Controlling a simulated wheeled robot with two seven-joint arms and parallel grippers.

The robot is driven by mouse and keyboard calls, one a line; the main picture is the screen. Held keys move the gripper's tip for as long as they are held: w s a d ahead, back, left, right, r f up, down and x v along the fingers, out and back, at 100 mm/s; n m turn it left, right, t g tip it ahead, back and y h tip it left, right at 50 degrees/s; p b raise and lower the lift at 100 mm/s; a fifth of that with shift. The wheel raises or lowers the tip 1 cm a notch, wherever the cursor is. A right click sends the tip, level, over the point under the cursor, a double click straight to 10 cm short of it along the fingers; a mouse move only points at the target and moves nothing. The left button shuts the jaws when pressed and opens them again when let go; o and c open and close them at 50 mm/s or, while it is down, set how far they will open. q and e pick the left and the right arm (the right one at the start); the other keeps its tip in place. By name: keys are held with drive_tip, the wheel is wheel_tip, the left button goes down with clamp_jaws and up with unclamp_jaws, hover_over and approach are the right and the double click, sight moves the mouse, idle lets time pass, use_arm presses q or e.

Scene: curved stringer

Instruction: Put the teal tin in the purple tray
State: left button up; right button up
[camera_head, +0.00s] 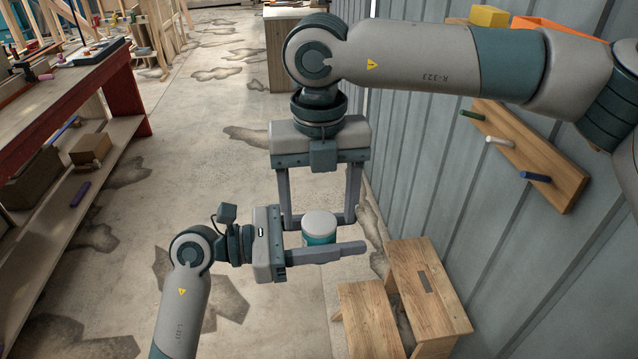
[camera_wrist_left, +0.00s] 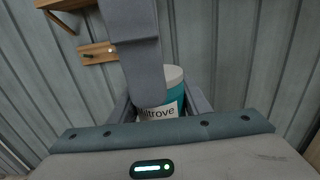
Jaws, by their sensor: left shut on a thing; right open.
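The teal tin (camera_head: 320,239) has a white lid and shows upright in the head view. It also shows in the left wrist view (camera_wrist_left: 174,88), with a white label partly covered by a grey finger-like part. My left gripper (camera_head: 340,238) is shut on the tin from the side, holding it above the floor. My right gripper (camera_head: 319,219) comes down from above, open, with its fingers apart on either side of the tin's upper area. Whether they touch it I cannot tell. I see no purple tray in either view.
A wooden step stool (camera_head: 432,290) stands at lower right beside the corrugated wall (camera_head: 420,150). A peg board (camera_head: 540,165) hangs on that wall, below a yellow box (camera_head: 489,16) and an orange container (camera_head: 555,27). A red-ended workbench (camera_head: 125,95) stands left. The floor between is clear.

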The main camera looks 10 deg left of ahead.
sight(319, 220)
drive_tip(key=shift+f, duration=1.6)
drive_tip(key=c, duration=1)
use_arm(q)
drive_tip(key=o, duration=1.2)
use_arm(e)
drive_tip(key=shift+c, duration=1.1)
use_arm(q)
drive_tip(key=shift+a, duration=0.15)
drive_tip(key=v, duration=1.1)
drive_tip(key=shift+s+a, duration=0.2)
drive_tip(key=shift+a, duration=0.1)
